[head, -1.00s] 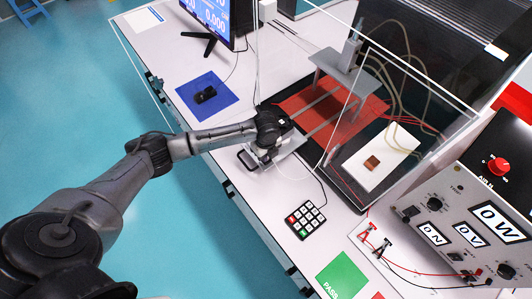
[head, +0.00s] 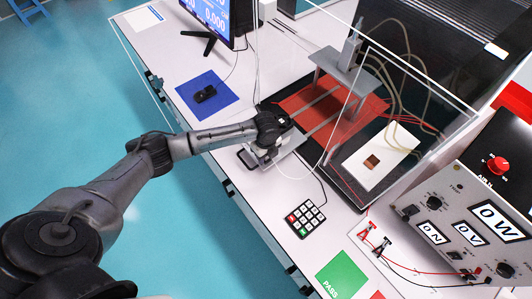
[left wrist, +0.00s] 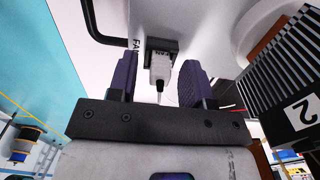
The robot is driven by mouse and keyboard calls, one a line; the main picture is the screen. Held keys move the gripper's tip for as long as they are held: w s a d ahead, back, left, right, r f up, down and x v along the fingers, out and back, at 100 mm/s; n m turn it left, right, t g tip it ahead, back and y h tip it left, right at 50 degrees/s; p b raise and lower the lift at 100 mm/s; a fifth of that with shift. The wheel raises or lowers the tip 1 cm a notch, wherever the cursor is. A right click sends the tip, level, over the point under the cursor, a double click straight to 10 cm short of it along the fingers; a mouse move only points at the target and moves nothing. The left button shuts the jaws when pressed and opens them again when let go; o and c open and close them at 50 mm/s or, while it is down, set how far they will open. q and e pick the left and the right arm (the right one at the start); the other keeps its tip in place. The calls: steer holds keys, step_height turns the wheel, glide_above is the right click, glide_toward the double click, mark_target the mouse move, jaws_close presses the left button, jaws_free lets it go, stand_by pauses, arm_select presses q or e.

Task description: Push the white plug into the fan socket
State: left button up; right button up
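The white plug (left wrist: 160,70) is in the left wrist view, at the mouth of the black fan socket (left wrist: 161,45), with its thin cable trailing toward me. The socket sits on a white surface marked FAN. How deep the plug sits in it I cannot tell. My left gripper (left wrist: 158,82) has its two dark purple fingers apart, one on each side of the plug, with visible gaps to it. In the head view my left gripper (head: 268,140) is over the fixture at the table's near edge and hides the plug and socket. My right gripper is not in view.
A black ribbed block (left wrist: 287,75) marked 2 stands close right of the fingers in the left wrist view. In the head view, a keypad (head: 306,218) and a blue mat (head: 207,86) flank the gripper, and a red plate (head: 345,128) under a grey stand lies behind it.

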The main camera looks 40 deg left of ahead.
arm_select(q)
step_height(320, 180, up, 14)
steer(key=p, duration=0.1)
stand_by(0.7)
